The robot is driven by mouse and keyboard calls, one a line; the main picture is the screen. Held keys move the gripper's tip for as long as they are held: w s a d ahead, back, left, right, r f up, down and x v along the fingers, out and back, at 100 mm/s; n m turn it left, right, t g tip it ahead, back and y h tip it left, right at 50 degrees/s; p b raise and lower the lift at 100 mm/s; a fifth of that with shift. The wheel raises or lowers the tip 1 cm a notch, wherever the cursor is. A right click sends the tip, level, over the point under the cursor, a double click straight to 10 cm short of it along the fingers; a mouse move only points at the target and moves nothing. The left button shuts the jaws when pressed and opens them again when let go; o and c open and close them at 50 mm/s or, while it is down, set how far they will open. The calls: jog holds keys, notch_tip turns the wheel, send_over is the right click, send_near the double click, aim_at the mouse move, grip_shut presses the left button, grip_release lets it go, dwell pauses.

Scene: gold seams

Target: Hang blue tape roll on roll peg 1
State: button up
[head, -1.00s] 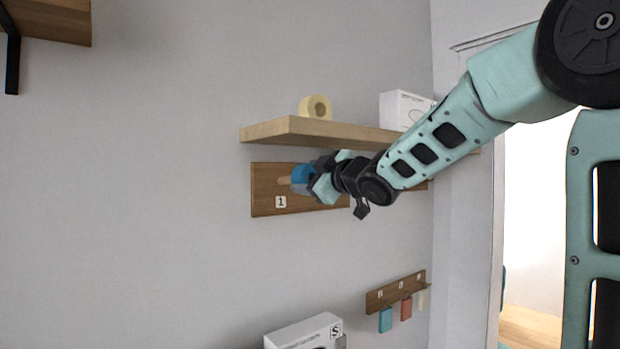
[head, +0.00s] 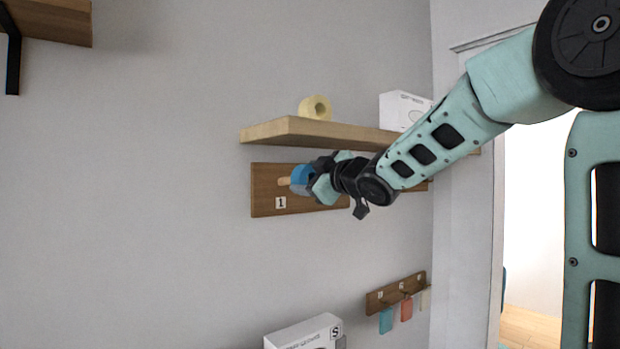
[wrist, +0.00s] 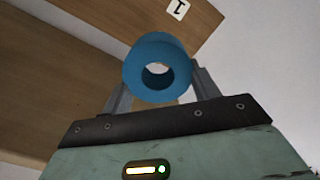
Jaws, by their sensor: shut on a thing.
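The blue tape roll (head: 299,177) is held in front of the wooden peg board (head: 264,200) on the wall. In the wrist view the roll (wrist: 138,70) sits between the fingers, its hole facing the camera. My gripper (head: 308,184) is shut on it; its fingers also show in the wrist view (wrist: 158,90). Roll peg 1 (head: 284,181), a pale wooden stub above the label 1, shows just left of the roll. I cannot tell whether the peg is inside the hole. My wrist hides the board's right part.
A wooden shelf (head: 290,131) juts out just above the board, carrying a yellow tape roll (head: 315,107) and a white box (head: 403,108). Below are a small hook rack (head: 395,293) with coloured tags and another white box (head: 303,333).

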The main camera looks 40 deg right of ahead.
jog(key=shift+w+a+f+b, duration=0.1)
jog(key=shift+w+b, duration=0.2)
jog(key=shift+w, duration=3.05)
dwell(1.8)
jog(key=shift+w+f, duration=0.25)
jog(key=shift+w, duration=0.25)
dwell(0.4)
jog(key=shift+b, duration=0.3)
dwell(0.5)
jog(key=o, duration=1.2)
jog(key=shift+s+d+p, duration=0.15)
jog(key=shift+s+p, duration=1.15)
jog(key=shift+s, duration=3.05)
jog(key=shift+s+d+p, duration=0.1)
jog(key=shift+s+p, duration=1.15)
jog(key=shift+s, duration=3.1)
